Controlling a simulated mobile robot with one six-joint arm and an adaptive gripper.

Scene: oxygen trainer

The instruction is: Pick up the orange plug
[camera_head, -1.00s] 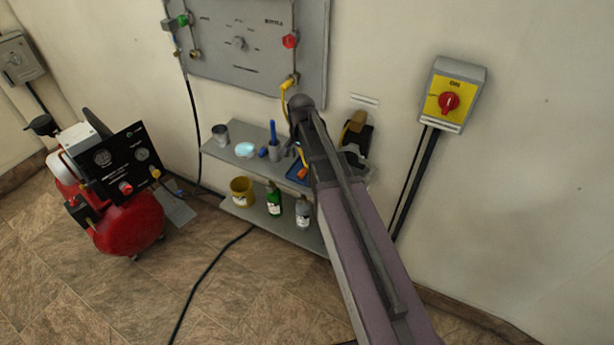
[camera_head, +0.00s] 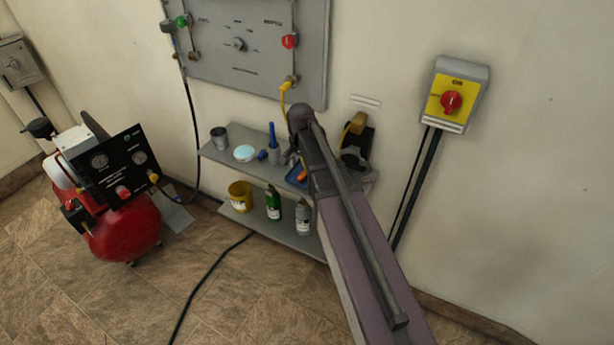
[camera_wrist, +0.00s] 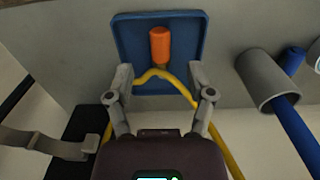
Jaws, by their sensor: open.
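The orange plug (camera_wrist: 160,45) lies in a blue tray (camera_wrist: 128,35) in the wrist view, with a brass-coloured end toward my gripper. In the head view a small bit of orange (camera_head: 302,175) shows on the blue tray (camera_head: 291,176), largely covered by my arm. My gripper (camera_wrist: 159,80) is open, its two fingers apart over the near edge of the tray, and the plug is ahead of the gap between them. Nothing is held. A yellow hose (camera_wrist: 178,76) crosses between the fingers.
The tray is on a grey wall shelf (camera_head: 215,152). A grey cup (camera_wrist: 264,80) and a blue-handled tool (camera_wrist: 298,130) are to the right in the wrist view. A green bottle (camera_head: 273,203) and yellow bucket (camera_head: 240,194) stand on the lower shelf.

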